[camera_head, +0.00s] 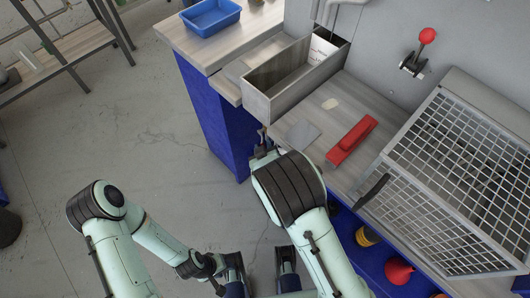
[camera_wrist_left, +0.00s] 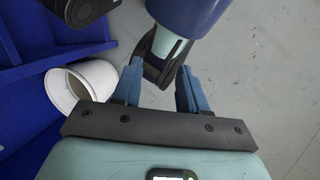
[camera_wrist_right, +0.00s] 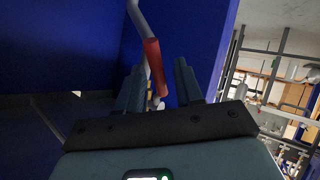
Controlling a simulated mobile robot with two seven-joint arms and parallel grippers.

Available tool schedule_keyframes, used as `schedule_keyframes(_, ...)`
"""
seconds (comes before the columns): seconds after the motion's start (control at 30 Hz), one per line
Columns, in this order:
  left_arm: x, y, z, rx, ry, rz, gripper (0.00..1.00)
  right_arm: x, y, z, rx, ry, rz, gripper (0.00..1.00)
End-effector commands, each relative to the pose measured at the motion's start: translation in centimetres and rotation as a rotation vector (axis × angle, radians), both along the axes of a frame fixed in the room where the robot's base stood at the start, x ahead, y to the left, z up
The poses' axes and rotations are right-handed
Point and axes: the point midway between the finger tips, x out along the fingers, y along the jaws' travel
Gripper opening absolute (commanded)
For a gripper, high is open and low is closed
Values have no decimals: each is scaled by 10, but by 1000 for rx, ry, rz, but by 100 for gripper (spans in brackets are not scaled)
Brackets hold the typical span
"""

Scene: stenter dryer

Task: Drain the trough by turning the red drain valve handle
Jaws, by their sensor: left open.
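The red drain valve handle (camera_wrist_right: 154,66) shows in the right wrist view, on a bent grey pipe (camera_wrist_right: 137,18) beside a blue panel. My right gripper (camera_wrist_right: 157,85) is open, with a finger on either side of the handle and gaps visible. In the head view the right gripper (camera_head: 262,141) is at the blue bench side below the trough, mostly hidden by my arm; the handle cannot be made out there. The trough (camera_head: 275,70) is an open grey metal box on the bench. My left gripper (camera_head: 262,272) is open and empty over the floor; its fingers show in the left wrist view (camera_wrist_left: 155,88).
A wire mesh guard (camera_head: 455,170) stands at right, below a red-knobbed lever (camera_head: 427,36). A blue tray (camera_head: 210,16) sits at the back. A red funnel (camera_head: 398,271) is lower right. Floor at left is open.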

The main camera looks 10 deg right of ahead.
Motion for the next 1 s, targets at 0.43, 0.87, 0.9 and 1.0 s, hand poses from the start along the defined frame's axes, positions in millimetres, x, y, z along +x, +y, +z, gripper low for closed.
schedule_keyframes(0.43,-5,0,14,-3,19,-4,43,-77,6,45,2,1,4,36)
schedule_keyframes(0.87,-8,0,18,-4,30,-6,43,-114,7,63,0,0,0,36)
schedule_keyframes(0.9,-8,0,18,-4,30,-6,43,-114,7,63,0,0,0,36)
schedule_keyframes(1.0,-8,0,18,-4,30,-6,43,-114,6,63,0,0,0,36)
